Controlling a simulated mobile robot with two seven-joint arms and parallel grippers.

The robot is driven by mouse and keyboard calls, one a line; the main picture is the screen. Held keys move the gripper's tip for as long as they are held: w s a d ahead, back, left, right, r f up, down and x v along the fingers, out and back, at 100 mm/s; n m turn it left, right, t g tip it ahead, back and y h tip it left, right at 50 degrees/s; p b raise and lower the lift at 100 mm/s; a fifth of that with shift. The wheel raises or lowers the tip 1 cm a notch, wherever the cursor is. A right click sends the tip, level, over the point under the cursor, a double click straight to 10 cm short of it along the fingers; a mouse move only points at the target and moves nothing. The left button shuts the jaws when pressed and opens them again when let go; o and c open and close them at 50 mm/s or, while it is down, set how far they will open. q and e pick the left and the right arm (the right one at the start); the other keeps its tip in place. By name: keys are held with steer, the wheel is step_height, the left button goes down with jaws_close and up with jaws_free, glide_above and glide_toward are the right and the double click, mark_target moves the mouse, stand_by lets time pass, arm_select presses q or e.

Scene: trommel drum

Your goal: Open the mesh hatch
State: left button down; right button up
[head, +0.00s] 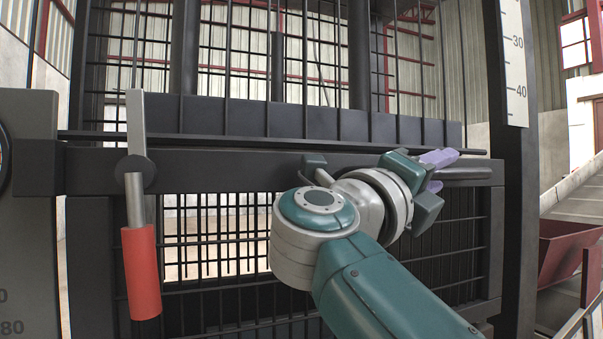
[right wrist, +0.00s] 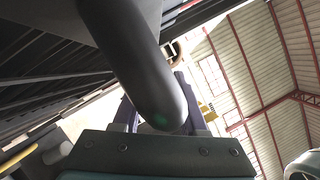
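The mesh hatch (head: 215,240) is a dark grid of bars in a heavy dark frame, upright in front of me in the head view. A dark rounded handle (head: 470,173) sticks out at the frame's upper right. My right gripper (head: 438,172), with purple fingers, is at this handle, one finger above and one below it. In the right wrist view the handle (right wrist: 140,65) runs between the fingers, its rounded end close to the palm. Whether the fingers press on it is not clear. My left gripper is not in view.
A lever with a red grip (head: 141,270) hangs on the left side of the frame. A dark post with a scale (head: 514,60) stands at the right. A dark red bin (head: 570,250) lies beyond it. A dark ledge and upright bars rise above the hatch.

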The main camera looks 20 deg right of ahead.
jaws_close()
stand_by(1.1)
